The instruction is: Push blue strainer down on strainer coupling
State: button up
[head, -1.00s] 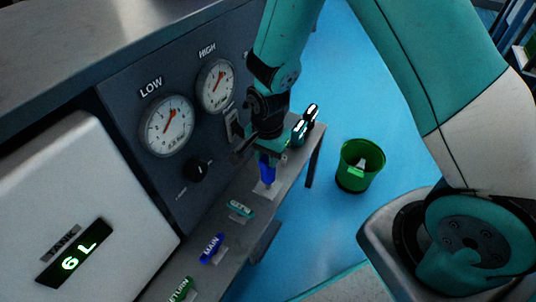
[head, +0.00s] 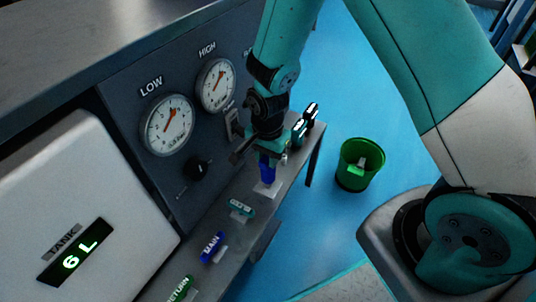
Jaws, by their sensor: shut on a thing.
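The blue strainer (head: 267,171) is upright under my gripper (head: 267,158), which is shut on its upper part. Its lower end is at a small pale base (head: 266,189) on the grey bench ledge. The strainer coupling cannot be made out clearly, and I cannot tell whether the strainer is fully seated on it. My wrist hides the top of the strainer.
The ledge (head: 222,225) bears a teal labelled part (head: 241,208), a blue MAIN part (head: 211,247) and a green RETURN part (head: 180,289). Dark-and-teal parts (head: 299,131) stand close behind my gripper. A gauge panel (head: 185,165) rises at left. A green bin (head: 354,178) stands on the floor.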

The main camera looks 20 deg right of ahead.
jog(key=shift+f+b, duration=0.8)
jog(key=shift+f, duration=0.65)
jog(key=o, duration=1.1)
jog(key=shift+c, duration=0.2)
notch_tip(320, 180, up, 18)
jog(key=p, duration=0.5)
jog(key=shift+f+p, duration=0.25)
jog(key=shift+p, duration=0.05)
